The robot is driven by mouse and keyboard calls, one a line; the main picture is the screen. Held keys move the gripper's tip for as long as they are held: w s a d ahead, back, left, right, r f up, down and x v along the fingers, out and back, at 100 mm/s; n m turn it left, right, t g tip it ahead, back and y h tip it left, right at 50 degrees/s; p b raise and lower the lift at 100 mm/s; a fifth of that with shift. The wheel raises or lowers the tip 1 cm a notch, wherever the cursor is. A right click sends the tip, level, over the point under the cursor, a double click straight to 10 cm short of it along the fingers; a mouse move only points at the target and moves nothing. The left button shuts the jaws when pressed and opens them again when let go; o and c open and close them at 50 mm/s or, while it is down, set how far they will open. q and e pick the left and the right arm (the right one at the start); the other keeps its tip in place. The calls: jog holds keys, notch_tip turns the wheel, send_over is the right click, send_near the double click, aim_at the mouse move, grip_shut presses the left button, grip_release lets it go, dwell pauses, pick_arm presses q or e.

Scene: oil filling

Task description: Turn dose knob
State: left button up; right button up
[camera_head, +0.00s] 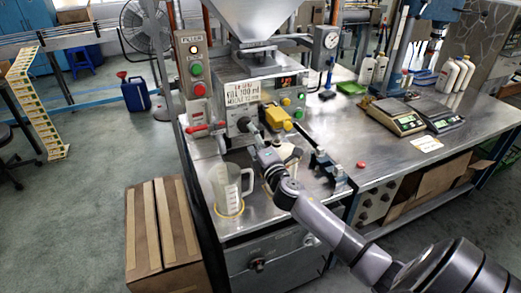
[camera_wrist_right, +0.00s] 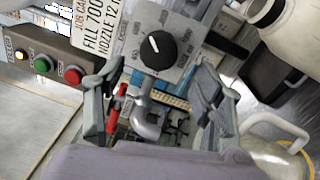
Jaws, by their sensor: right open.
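The dose knob (camera_wrist_right: 157,50) is round and black with a white pointer line, set on a grey dial plate with markings. In the right wrist view its pointer tilts toward the upper left. In the head view the dose knob (camera_head: 243,123) is on the front of the filling machine, below the white label. My right gripper (camera_head: 254,136) reaches toward it from the lower right. In the right wrist view my right gripper (camera_wrist_right: 160,70) is open, with one finger on each side below the knob and nothing visibly held. My left gripper is not in view.
A bent metal nozzle (camera_wrist_right: 148,122) is below the knob, beside a red handle (camera_wrist_right: 117,108). A clear measuring jug (camera_head: 228,190) stands on the bench at the left. A control box with buttons (camera_head: 195,70) is left of the machine. Scales (camera_head: 393,117) stand farther right.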

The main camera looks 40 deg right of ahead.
jog(key=shift+v, duration=2.7)
